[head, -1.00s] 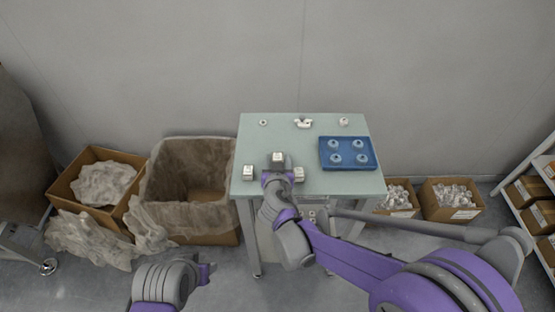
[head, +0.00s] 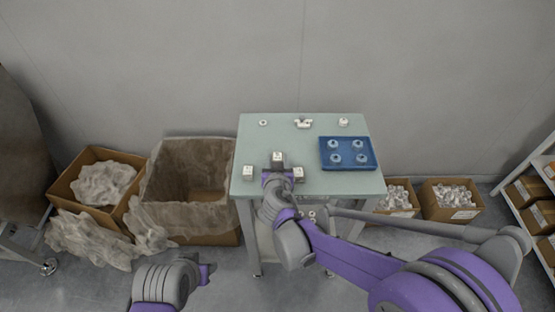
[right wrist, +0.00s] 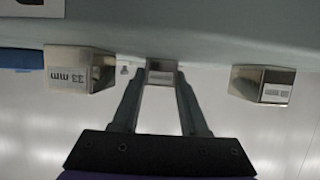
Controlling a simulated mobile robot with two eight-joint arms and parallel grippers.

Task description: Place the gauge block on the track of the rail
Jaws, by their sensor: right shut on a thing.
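Three small metal gauge blocks stand near the front of the green table. The middle gauge block (head: 278,156) is between the fingertips of my right gripper (head: 278,170). In the right wrist view the gripper (right wrist: 161,80) is shut on this block (right wrist: 161,65), whose label is too small to read. A block labelled 33 mm (right wrist: 80,70) is beside it, at right in the head view (head: 299,173). The third block (head: 248,173) stands at left, also seen in the wrist view (right wrist: 263,84). My left gripper (head: 207,273) is low, away from the table. I cannot identify the rail for certain.
The green table (head: 240,150) has a blue tray (head: 346,139) with several round pieces at right. A white bracket-like piece (head: 303,123) and two small round parts (head: 263,123) (head: 343,122) lie along the back. The table's middle is clear. Boxes stand on the floor either side.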

